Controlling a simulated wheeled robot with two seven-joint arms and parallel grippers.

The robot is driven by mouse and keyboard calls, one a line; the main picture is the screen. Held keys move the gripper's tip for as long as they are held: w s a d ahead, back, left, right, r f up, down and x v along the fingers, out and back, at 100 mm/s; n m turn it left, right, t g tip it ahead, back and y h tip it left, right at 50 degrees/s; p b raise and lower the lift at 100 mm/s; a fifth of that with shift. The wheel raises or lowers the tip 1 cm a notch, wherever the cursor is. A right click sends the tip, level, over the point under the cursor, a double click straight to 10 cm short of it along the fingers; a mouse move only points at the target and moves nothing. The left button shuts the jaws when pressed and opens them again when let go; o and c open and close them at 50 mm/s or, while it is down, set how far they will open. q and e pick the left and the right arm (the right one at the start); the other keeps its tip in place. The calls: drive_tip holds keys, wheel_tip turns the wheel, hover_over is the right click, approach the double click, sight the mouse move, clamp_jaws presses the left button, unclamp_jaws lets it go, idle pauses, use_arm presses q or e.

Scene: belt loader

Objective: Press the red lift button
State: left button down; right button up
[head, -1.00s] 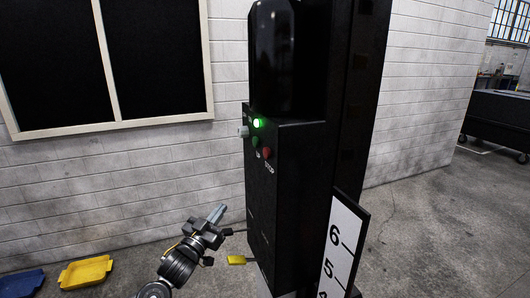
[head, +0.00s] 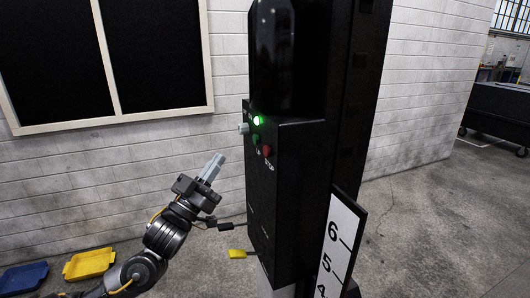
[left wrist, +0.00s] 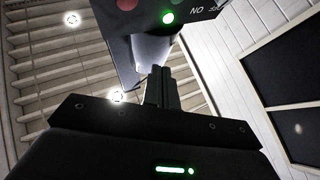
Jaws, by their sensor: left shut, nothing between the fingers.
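The red button (head: 267,150), labelled STOP, is on the black control box (head: 285,200) in the head view. Beside it are a green button (head: 255,139), a lit green lamp (head: 257,120) and a pale knob (head: 243,128). My left gripper (head: 213,166) is shut and empty, fingers pointing up toward the box, left of and below the buttons, apart from them. In the left wrist view the red button (left wrist: 127,4) is cut off by the top edge near the green lamp (left wrist: 167,18); my shut fingers (left wrist: 163,75) are below them. My right gripper is not in view.
A yellow pedal-like piece (head: 237,254) sticks out low on the box's left. A numbered white scale (head: 335,250) stands at its right. Yellow (head: 88,264) and blue (head: 22,280) trays lie on the floor by the wall. Space between gripper and box is clear.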

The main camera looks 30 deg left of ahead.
sight(267, 151)
use_arm(q)
drive_tip(key=w+d, duration=0.5)
drive_tip(key=w, duration=0.2)
drive_tip(key=shift+p, duration=0.4)
idle(0.6)
drive_tip(key=shift+w, duration=0.15)
idle(1.1)
drive_tip(key=shift+w+d, duration=0.2)
drive_tip(key=shift+w, duration=0.1)
drive_tip(key=shift+w+d+p, duration=0.3)
drive_tip(key=shift+w, duration=0.1)
idle(0.8)
drive_tip(key=shift+s+a, duration=0.1)
drive_tip(key=shift+s, duration=0.05)
drive_tip(key=shift+s+a, duration=0.45)
drive_tip(key=shift+s, duration=0.15)
